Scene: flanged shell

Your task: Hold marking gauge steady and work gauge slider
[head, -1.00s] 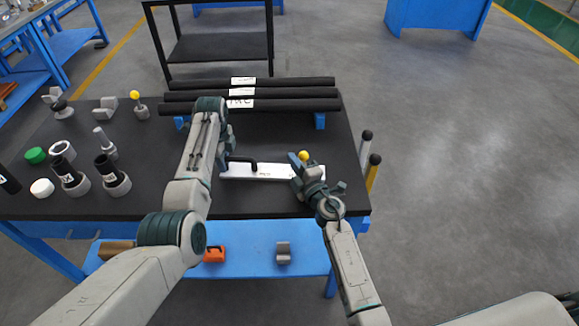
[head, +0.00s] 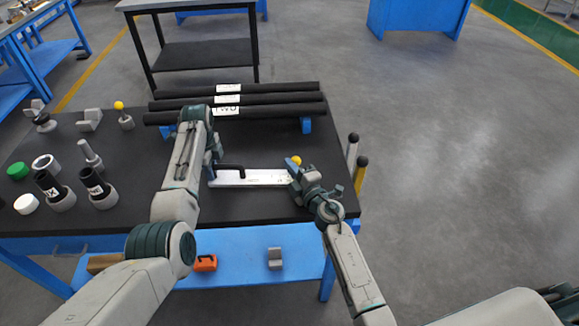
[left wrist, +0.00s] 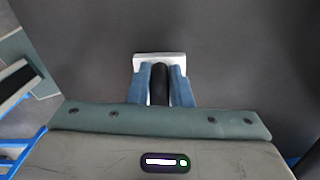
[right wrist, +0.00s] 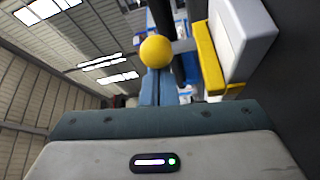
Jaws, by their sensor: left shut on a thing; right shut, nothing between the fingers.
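The marking gauge is a long pale bar (head: 258,178) lying on the black table top, with a black handle (head: 231,167) at its left end. My left gripper (head: 213,168) is shut on the black handle, which shows between its fingers in the left wrist view (left wrist: 160,84). A yellow ball knob (head: 296,160) stands at the bar's right end, where the slider seems to be. My right gripper (head: 294,172) is shut and empty close beside that knob. In the right wrist view the knob (right wrist: 155,51) shows just beyond the fingertips; contact cannot be told. My right gripper hides the bar's right end.
Several dark bars (head: 240,108) lie on blue supports behind the gauge. Fittings, including a green cap (head: 17,171) and black-topped cylinders (head: 97,188), stand at the left. The table front is clear.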

